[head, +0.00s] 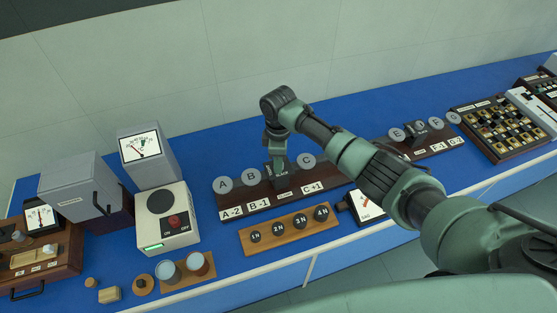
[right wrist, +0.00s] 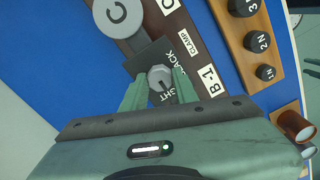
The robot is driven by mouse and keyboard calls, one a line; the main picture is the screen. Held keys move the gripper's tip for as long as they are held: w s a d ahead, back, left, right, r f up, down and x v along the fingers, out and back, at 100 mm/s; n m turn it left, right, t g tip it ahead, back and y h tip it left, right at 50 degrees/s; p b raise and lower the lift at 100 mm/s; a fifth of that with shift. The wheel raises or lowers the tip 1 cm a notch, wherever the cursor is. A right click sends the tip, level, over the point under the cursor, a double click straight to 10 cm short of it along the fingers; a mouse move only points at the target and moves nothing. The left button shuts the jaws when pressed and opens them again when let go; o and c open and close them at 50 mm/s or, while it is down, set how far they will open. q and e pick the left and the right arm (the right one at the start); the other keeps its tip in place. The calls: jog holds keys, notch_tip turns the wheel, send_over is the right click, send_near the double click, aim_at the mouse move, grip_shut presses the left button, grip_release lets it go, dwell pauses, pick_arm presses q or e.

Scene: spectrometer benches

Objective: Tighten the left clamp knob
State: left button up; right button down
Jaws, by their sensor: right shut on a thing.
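The left clamp knob (right wrist: 160,78) is a small grey knob with a dark mark, on a black plate (right wrist: 147,57) lettered for slack and tight, partly hidden by my fingers. The plate sits on the dark wooden board with discs A, B and C (head: 236,201). My right gripper (head: 278,168) reaches down onto this plate in the head view and hides the knob there. In the right wrist view, the two green fingers of my right gripper (right wrist: 160,84) are shut on the knob, one on each side. My left gripper is not in view.
A wooden rack with several black weights (head: 291,230) stands in front of the board. A second board with discs E and F (head: 436,148) is to the right, partly behind my arm. Blue bench surface behind is clear.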

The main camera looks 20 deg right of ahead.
jog(key=shift+r, duration=0.1)
jog(key=c, duration=1.1)
grip_release()
notch_tip(320, 180, up, 6)
jog(key=shift+r+b, duration=0.15)
jog(key=shift+b, duration=0.95)
jog(key=shift+r, duration=0.7)
